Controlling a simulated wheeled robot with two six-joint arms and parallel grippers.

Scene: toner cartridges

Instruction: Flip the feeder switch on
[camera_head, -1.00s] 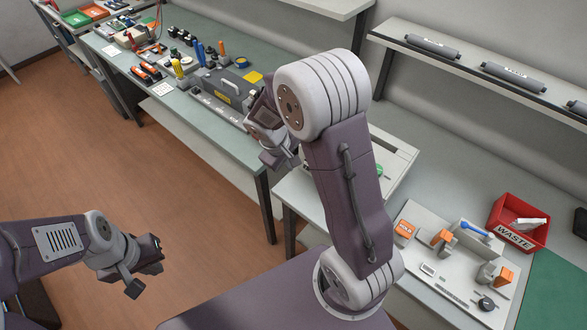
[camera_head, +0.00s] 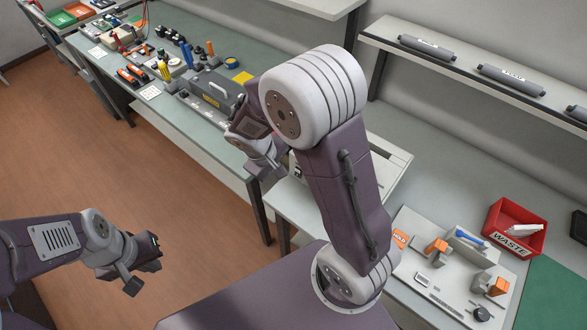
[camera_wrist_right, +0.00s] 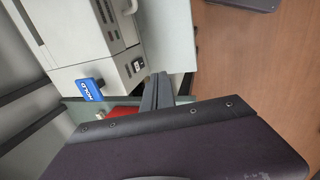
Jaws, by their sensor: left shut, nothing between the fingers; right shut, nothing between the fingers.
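A pale grey machine (camera_wrist_right: 95,68) with slots and a blue tag (camera_wrist_right: 88,90) fills the upper left of the right wrist view. A small dark-and-light part (camera_wrist_right: 137,66) on its face may be the feeder switch; it is too small to tell its position. My right gripper's fingers (camera_wrist_right: 157,90) are shut and empty, close to that part; contact cannot be told. In the head view a pale machine (camera_head: 393,160) is largely hidden behind my right arm, and my right gripper (camera_head: 268,168) is partly hidden too. My left gripper (camera_head: 152,246) is shut and empty over the floor.
A red waste bin (camera_head: 516,228) and a fixture plate (camera_head: 440,275) with orange-tagged parts stand on the right bench. The green bench (camera_head: 160,110) at the back left holds a grey case (camera_head: 215,90) and tools. A shelf (camera_head: 455,70) carries grey cylinders.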

